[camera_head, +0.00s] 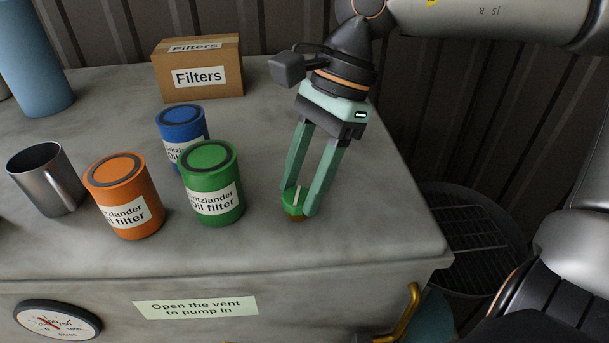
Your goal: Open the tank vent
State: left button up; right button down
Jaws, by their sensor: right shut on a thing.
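The tank vent (293,201) is a small round green knob with a pale stripe across its top and a brownish base. It sits on the grey tank's top (330,247), near its right front part. My right gripper (300,202) points down from above and is shut on the vent, with one finger on each side of it. The fingers hide part of the knob's sides. My left gripper is not in view.
Green (212,183), orange (123,195) and blue (181,128) oil filters stand left of the vent. A metal mug (45,178) and a Filters box (197,70) are farther off. A label (195,307) reads "Open the vent to pump in", beside a gauge (57,320).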

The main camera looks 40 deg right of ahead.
jog(key=shift+w+n+g, duration=0.1)
jog(key=shift+n+g, duration=0.4)
jog(key=shift+n, duration=1)
jog(key=shift+c, duration=1.8)
grip_release()
jog(key=shift+r, duration=0.1)
jog(key=v, duration=1.2)
jog(key=shift+r, duration=0.2)
jog(key=shift+w, duration=0.1)
